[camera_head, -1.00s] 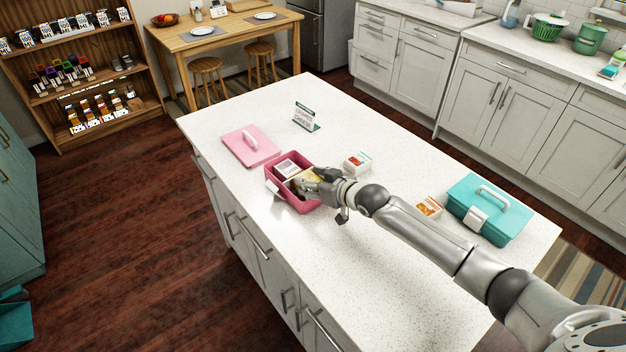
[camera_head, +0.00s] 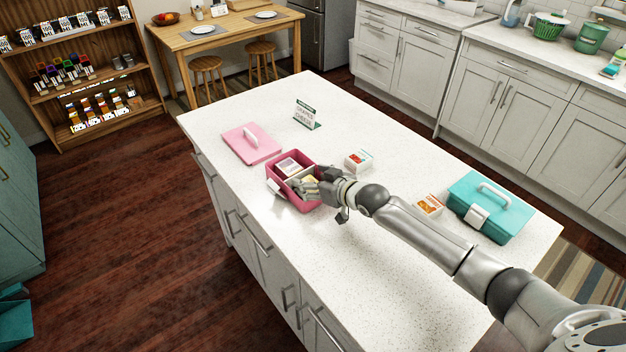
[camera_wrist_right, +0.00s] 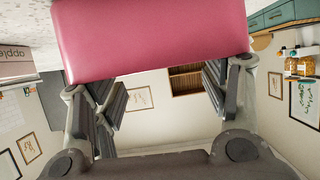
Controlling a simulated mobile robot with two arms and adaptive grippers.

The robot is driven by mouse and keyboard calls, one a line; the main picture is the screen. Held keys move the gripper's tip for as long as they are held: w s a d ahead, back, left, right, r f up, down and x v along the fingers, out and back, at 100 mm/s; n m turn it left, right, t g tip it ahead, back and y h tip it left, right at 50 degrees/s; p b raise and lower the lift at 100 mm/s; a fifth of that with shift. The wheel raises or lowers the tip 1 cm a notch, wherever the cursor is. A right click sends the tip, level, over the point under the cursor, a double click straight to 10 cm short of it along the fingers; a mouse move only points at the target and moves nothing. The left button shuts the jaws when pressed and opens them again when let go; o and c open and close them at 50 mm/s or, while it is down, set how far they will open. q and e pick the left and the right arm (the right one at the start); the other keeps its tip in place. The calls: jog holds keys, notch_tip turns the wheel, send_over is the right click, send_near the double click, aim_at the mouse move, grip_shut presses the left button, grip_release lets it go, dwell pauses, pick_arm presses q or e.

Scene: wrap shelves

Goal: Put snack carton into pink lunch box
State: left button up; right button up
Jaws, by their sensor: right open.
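The open pink lunch box (camera_head: 304,208) stands on the island counter. A white carton with a purple-grey face (camera_head: 289,168) lies inside it at the far end. A yellow-topped item (camera_head: 309,178), probably a carton, is inside near my right gripper and partly hidden by it. My right gripper (camera_head: 306,186) is open at the box's right side, its fingers over the opening. In the right wrist view, the pink box wall (camera_wrist_right: 150,38) fills the top, and nothing shows between the spread fingers (camera_wrist_right: 158,100). My left gripper is out of view.
The pink lid (camera_head: 250,148) lies behind the box. A small sign (camera_head: 305,116) stands further back. A white carton with red (camera_head: 358,161) is close beyond my gripper. An orange carton (camera_head: 429,206) and teal lunch box (camera_head: 488,205) are at the right. The near counter is clear.

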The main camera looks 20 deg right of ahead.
jog(key=shift+s+f, duration=0.2)
jog(key=shift+f, duration=0.2)
jog(key=shift+d+r+p, duration=0.15)
jog(key=shift+r+p, duration=0.3)
jog(key=shift+r, duration=0.15)
jog(key=b+v, duration=0.2)
jog(key=v, duration=1)
jog(key=shift+w+r, duration=0.2)
jog(key=shift+r, duration=0.1)
